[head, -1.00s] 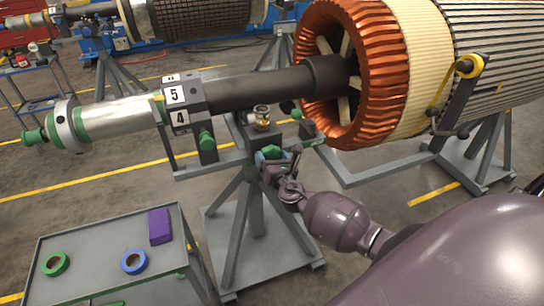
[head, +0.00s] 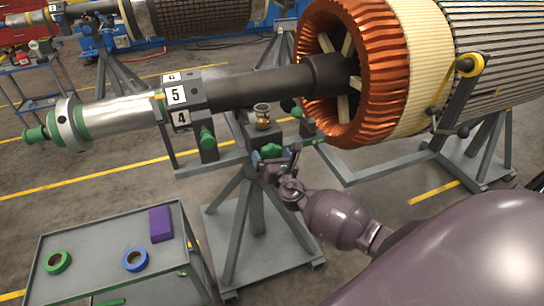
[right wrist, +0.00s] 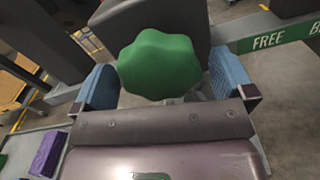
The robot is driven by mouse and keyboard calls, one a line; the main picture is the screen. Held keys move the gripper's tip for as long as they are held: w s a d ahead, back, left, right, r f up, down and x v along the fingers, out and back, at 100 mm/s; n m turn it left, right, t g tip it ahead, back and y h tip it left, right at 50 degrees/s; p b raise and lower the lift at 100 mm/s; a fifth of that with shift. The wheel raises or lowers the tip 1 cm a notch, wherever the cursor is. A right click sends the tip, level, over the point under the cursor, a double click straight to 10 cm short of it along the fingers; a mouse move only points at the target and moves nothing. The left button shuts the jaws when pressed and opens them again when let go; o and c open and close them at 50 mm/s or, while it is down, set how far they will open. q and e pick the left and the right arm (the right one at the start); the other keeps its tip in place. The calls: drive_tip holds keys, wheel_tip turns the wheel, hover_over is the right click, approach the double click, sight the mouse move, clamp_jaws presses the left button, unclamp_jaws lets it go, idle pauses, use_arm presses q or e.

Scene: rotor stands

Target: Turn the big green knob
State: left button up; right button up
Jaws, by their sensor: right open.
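The big green knob (right wrist: 160,63) is lobed and fills the upper middle of the right wrist view. My right gripper (right wrist: 164,82) is open, with one blue fingertip pad on each side of the knob. The right wrist view does not clearly show whether the pads touch it. In the head view the knob (head: 270,151) sits on the front of the grey stand, partly hidden by my right gripper (head: 275,157). My left gripper is not in view.
A brass-coloured part (head: 262,115) stands on top of the stand. The orange-wound rotor (head: 335,75) is to the right. A grey cart (head: 95,240) with tape rolls and a purple box is lower left.

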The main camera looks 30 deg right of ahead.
drive_tip(key=shift+s+a, duration=0.1)
drive_tip(key=shift+s, duration=0.45)
drive_tip(key=v, duration=0.9)
drive_tip(key=shift+s, duration=0.35)
